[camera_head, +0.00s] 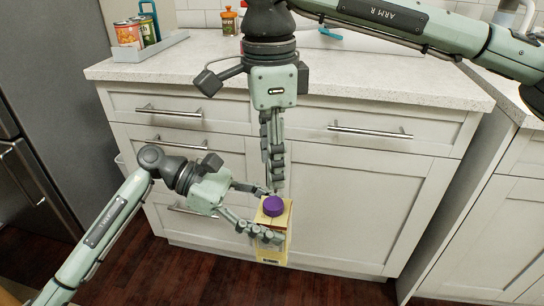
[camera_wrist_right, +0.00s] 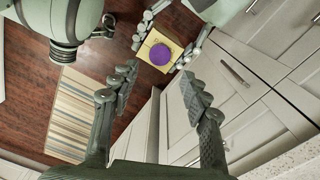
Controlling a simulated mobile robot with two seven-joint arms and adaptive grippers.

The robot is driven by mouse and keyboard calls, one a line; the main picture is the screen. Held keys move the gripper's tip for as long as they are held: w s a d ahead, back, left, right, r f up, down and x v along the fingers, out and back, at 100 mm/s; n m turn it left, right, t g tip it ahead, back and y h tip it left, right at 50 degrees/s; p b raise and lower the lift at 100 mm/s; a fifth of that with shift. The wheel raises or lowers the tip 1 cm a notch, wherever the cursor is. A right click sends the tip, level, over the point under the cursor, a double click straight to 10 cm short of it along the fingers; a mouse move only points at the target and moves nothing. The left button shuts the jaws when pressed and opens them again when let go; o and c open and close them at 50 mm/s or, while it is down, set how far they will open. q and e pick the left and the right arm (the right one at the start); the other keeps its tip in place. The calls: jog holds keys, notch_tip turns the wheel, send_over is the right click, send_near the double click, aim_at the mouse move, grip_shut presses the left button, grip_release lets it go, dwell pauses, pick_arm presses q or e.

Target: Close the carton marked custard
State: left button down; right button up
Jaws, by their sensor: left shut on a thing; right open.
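A pale yellow carton (camera_head: 271,254) with a purple cap (camera_head: 273,206) on its top is held upright in front of the cabinet. My left gripper (camera_head: 264,214) is shut on the carton, with fingers on either side. The marking on the carton is too small to read. My right gripper (camera_head: 276,188) is open and empty, pointing down just above the cap. In the right wrist view, the cap (camera_wrist_right: 160,54) and carton top (camera_wrist_right: 151,39) show beyond the open fingers of my right gripper (camera_wrist_right: 158,84). I cannot tell whether the cap is fully seated.
The cabinet (camera_head: 340,194) with drawer handles stands close behind the carton. On the counter (camera_head: 390,80) are a grey tray (camera_head: 150,48) with cans and an orange-lidded jar (camera_head: 229,20). A dark fridge (camera_head: 60,80) is at left. A striped rug (camera_wrist_right: 78,112) lies on the floor.

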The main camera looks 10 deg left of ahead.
aim_at(273, 203)
jog(key=shift+f, duration=0.1)
dwell(0.3)
jog(key=shift+d+f, duration=0.1)
jog(key=shift+f, duration=3.8)
jog(key=shift+c, duration=0.6)
grip_shut()
jog(key=shift+o, duration=1.2)
grip_release()
